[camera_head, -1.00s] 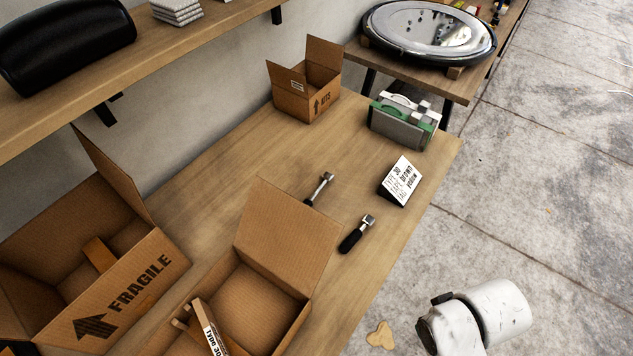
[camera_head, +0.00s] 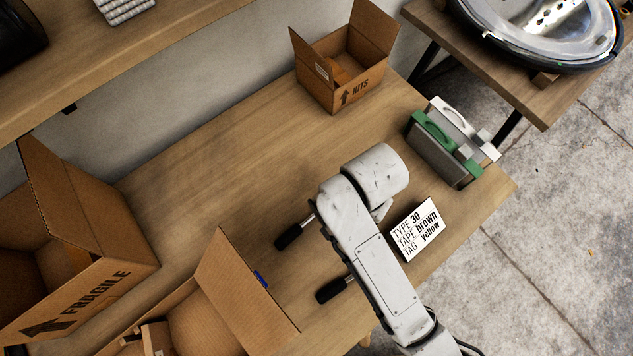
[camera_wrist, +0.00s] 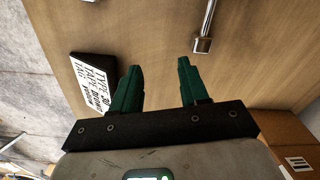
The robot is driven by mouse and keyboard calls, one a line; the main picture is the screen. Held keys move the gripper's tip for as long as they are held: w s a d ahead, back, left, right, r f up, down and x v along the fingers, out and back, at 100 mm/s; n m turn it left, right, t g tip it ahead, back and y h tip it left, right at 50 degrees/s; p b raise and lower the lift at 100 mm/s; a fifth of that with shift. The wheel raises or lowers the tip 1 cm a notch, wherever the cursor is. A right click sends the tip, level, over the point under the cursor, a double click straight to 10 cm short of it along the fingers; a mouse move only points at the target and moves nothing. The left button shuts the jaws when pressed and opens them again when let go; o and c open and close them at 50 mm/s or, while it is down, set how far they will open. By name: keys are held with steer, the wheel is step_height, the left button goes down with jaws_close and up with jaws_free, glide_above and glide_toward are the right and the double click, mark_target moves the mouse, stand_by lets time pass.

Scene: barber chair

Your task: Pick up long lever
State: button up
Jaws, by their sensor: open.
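Two levers with black handles and metal shafts lie on the wooden table. The one nearer the wall (camera_head: 289,237) seems the longer; my arm hides its metal end in the head view. In the wrist view its shaft and square head (camera_wrist: 205,32) show at the upper right, with the handle out of frame. The shorter lever (camera_head: 334,288) lies nearer the front edge, partly behind my arm. My gripper (camera_wrist: 157,66) has green fingers, spread and empty above the table. The longer lever's head is just beyond and right of the right finger, apart from it. The head view hides the fingers.
A sign card (camera_head: 417,230) stands right of my arm. A green-and-grey case (camera_head: 447,150) and the KITS box (camera_head: 345,85) stand farther back. An open carton (camera_head: 245,290) is left of the levers, the FRAGILE box (camera_head: 85,290) farther left. Mid-table is clear.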

steer(key=a+r+m, duration=0.2)
steer(key=a+m, duration=0.1)
steer(key=a, duration=0.7)
glide_above(307, 221)
steer(key=f, duration=0.3)
steer(key=s+f, duration=0.1)
steer(key=f, duration=0.1)
steer(key=shift+f, duration=0.3)
steer(key=shift+w+f, duration=0.25)
steer(key=shift+f, duration=1.15)
steer(key=shift+w+f, duration=0.2)
steer(key=shift+f, duration=1.2)
jaws_close()
